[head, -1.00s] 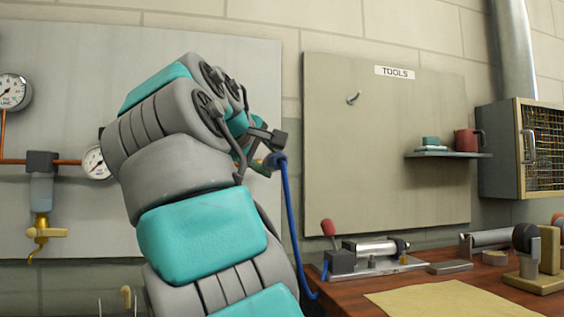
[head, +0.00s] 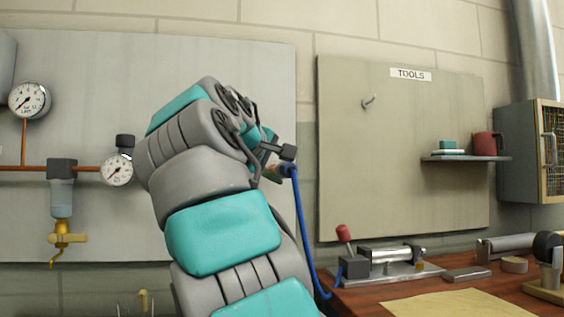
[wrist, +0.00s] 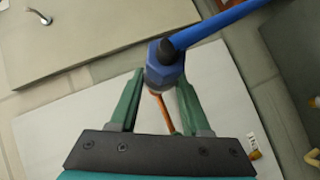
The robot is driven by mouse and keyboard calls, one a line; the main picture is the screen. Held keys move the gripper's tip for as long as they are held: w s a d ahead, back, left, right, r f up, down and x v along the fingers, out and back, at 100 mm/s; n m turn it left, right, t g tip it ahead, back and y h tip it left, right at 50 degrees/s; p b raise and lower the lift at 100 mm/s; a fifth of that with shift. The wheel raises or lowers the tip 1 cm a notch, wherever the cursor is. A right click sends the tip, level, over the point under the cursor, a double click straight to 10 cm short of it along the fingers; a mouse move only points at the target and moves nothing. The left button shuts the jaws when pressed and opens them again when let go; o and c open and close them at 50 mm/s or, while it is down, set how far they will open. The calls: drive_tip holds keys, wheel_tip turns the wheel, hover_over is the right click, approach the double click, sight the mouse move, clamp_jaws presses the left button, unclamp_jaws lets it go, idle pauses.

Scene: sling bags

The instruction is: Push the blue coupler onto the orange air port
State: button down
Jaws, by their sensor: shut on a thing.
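The blue coupler (wrist: 163,72) sits between the two green fingers of my gripper (wrist: 162,82) in the wrist view, and the gripper is shut on it. A blue hose (wrist: 215,24) runs from the coupler to the upper right. In the head view the coupler (head: 287,171) is small at the end of my arm, with the hose (head: 302,230) hanging down. An orange-brown pipe (wrist: 165,112) shows beyond the coupler, between the fingers. I cannot make out the orange air port; my arm covers part of the grey panel in the head view.
The grey wall panel (head: 110,220) carries gauges (head: 117,169), a copper pipe and a filter with a brass tap (head: 65,235). On the right are a tools board (head: 400,150), a small shelf (head: 465,158) and a wooden bench (head: 360,295) with a clamp (head: 385,262).

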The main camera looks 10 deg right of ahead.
drive_tip(key=shift+w+p, duration=0.55)
drive_tip(key=shift+w, duration=0.7)
drive_tip(key=shift+p, duration=0.45)
idle(0.8)
drive_tip(key=shift+w+r+p, duration=0.1)
drive_tip(key=shift+w+p, duration=0.35)
drive_tip(key=shift+w, duration=0.5)
drive_tip(key=shift+w, duration=0.3)
drive_tip(key=shift+w, duration=0.35)
drive_tip(key=shift+c, duration=1.4)
unclamp_jaws()
drive_tip(key=shift+s+a, duration=0.1)
drive_tip(key=shift+s, duration=0.05)
